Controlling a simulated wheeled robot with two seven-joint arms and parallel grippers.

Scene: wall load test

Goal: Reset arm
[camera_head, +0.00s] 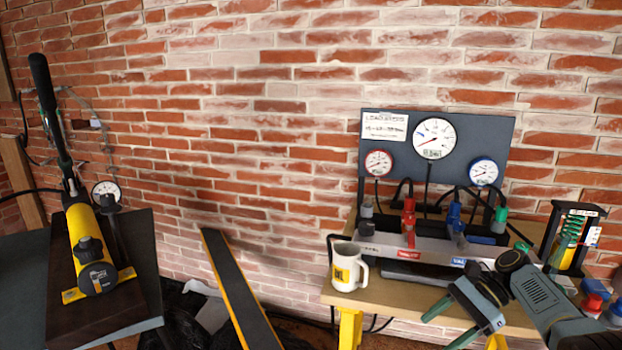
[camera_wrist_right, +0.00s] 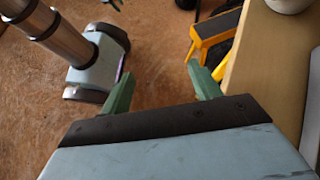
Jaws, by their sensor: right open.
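My right gripper (camera_head: 438,332) comes in from the lower right in the head view, at the front edge of the wooden bench. Its two green fingers are spread apart with nothing between them. In the right wrist view the open fingers (camera_wrist_right: 160,70) point out over bare brown floor, left of the bench edge. My left gripper does not show in the head view. A small greenish tip is cut off by the top edge of the wrist view; I cannot tell what it is.
The wooden bench (camera_head: 388,298) bears a white mug (camera_head: 349,268), a gauge panel (camera_head: 487,139) and red and blue valves. A yellow hand pump (camera_head: 88,243) stands on a dark block at left. A brick wall (camera_head: 250,130) closes the back.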

